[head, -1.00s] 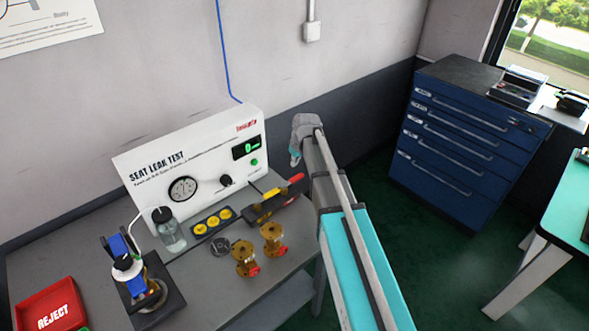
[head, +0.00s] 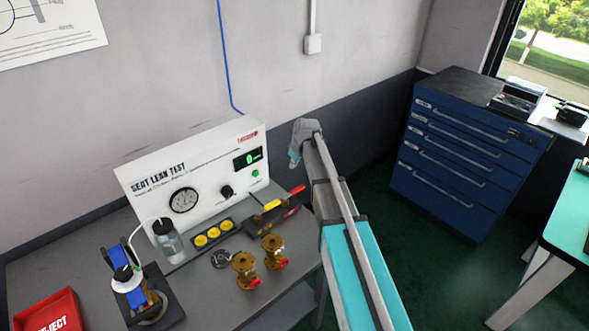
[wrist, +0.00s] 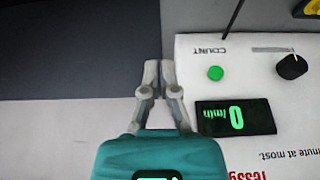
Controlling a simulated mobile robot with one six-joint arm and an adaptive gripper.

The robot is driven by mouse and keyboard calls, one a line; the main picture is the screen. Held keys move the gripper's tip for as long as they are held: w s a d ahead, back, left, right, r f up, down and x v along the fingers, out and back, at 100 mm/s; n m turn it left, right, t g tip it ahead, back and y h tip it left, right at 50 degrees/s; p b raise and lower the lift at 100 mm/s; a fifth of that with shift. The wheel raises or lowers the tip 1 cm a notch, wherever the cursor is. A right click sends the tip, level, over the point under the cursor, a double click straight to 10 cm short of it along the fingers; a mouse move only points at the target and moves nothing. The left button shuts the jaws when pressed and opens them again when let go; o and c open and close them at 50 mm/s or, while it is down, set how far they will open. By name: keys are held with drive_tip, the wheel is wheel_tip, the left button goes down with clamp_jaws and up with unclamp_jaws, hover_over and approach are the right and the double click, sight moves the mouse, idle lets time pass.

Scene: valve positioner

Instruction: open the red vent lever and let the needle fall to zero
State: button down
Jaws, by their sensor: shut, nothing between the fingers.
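The white seat leak test panel (head: 150,180) stands at the back of the grey bench, with a round dial gauge (head: 184,200) on it. The dial's needle is too small to read. No clearly marked red vent lever shows; a red handle (head: 295,190) lies at the bench's right end, and I cannot tell if it is the lever. My gripper (wrist: 160,68) is shut and empty. In the wrist view its fingers are over the plain wall area beside the panel's edge, close to the display (wrist: 236,117).
The panel has a black knob (head: 227,192) and a green button (head: 255,173). Two brass valves (head: 244,268), a bottle (head: 168,242), yellow discs (head: 214,234) and a red reject bin (head: 48,315) crowd the bench. A blue drawer cabinet (head: 460,150) stands right.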

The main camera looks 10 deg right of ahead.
sight(293, 192)
drive_tip(key=shift+b+x, duration=4.5)
drive_tip(key=shift+x, duration=0.35)
drive_tip(key=shift+s+d+r, duration=0.1)
drive_tip(key=shift+s+d, duration=0.35)
drive_tip(key=shift+s, duration=0.45)
drive_tip(key=shift+s+d+r, duration=0.1)
drive_tip(key=shift+s+d, duration=0.4)
drive_tip(key=shift+s, duration=0.4)
drive_tip(key=shift+d, duration=0.1)
drive_tip(key=shift+d, duration=0.25)
